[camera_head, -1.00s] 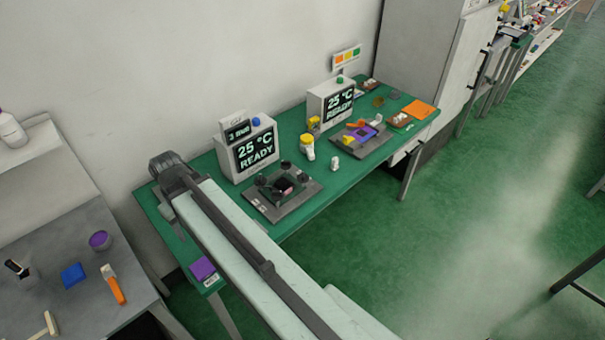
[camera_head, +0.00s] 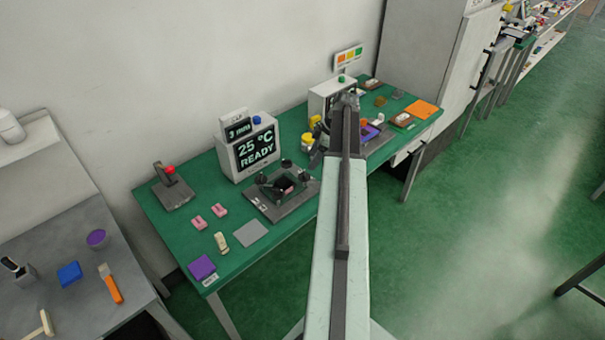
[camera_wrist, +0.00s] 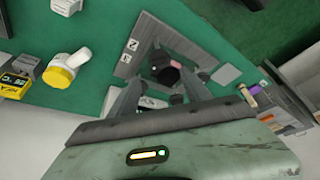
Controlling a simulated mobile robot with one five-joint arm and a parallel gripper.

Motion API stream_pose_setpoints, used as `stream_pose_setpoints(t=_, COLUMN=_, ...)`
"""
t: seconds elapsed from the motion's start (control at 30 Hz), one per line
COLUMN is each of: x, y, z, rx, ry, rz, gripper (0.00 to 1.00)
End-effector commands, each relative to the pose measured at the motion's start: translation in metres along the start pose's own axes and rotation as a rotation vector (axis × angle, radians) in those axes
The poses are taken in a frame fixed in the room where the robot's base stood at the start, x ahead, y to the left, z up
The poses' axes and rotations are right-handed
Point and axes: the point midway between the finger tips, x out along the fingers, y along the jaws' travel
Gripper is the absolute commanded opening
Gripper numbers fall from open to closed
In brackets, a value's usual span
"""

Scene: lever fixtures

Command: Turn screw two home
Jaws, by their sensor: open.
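The grey fixture plate (camera_head: 262,205) lies on the green bench in front of the left display box. It carries several black screw knobs (camera_head: 286,163) around a dark centre with a pinkish part. In the wrist view the plate (camera_wrist: 125,65) shows printed marks, one like a 2, and a dark round knob (camera_wrist: 168,76) lies beyond my fingers. My gripper (camera_wrist: 160,88) is open, with nothing seen held. In the head view my arm's end is right of the plate, and its fingers are mostly hidden. I cannot tell which knob is screw two.
The left display box (camera_head: 247,150) reads 25 °C READY. A yellow-topped white item (camera_wrist: 66,68) stands left in the wrist view. A red-knobbed lever (camera_head: 172,185), pink blocks (camera_head: 199,222) and a grey pad (camera_head: 250,233) occupy the left bench. A second box (camera_head: 325,100) stands behind my arm.

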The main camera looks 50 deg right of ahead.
Motion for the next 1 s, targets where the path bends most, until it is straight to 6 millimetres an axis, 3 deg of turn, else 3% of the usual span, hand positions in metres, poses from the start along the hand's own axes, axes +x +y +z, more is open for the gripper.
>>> stream_pose_setpoints(t=0.4, x=0.071, y=0.0, z=0.002, rx=-0.001, ry=-0.001, rz=0.0, gripper=0.56)
stream_pose_setpoints(t=0.7, x=0.073, y=-0.001, z=-0.001, rx=-0.001, ry=-0.001, rz=-0.001, gripper=0.56)
stream_pose_setpoints(t=0.77, x=0.073, y=-0.001, z=-0.002, rx=-0.001, ry=-0.001, rz=-0.001, gripper=0.42)
stream_pose_setpoints(t=0.9, x=0.073, y=-0.001, z=-0.002, rx=-0.001, ry=-0.001, rz=-0.001, gripper=0.04)
stream_pose_setpoints(t=0.93, x=0.073, y=-0.001, z=-0.002, rx=-0.001, ry=-0.001, rz=-0.001, gripper=0.0)
stream_pose_setpoints(t=0.97, x=0.079, y=-0.024, z=-0.017, rx=-0.009, ry=-0.001, rz=-0.004, gripper=0.0)
stream_pose_setpoints(t=1.0, x=0.077, y=-0.011, z=-0.011, rx=-0.005, ry=-0.001, rz=-0.003, gripper=0.0)
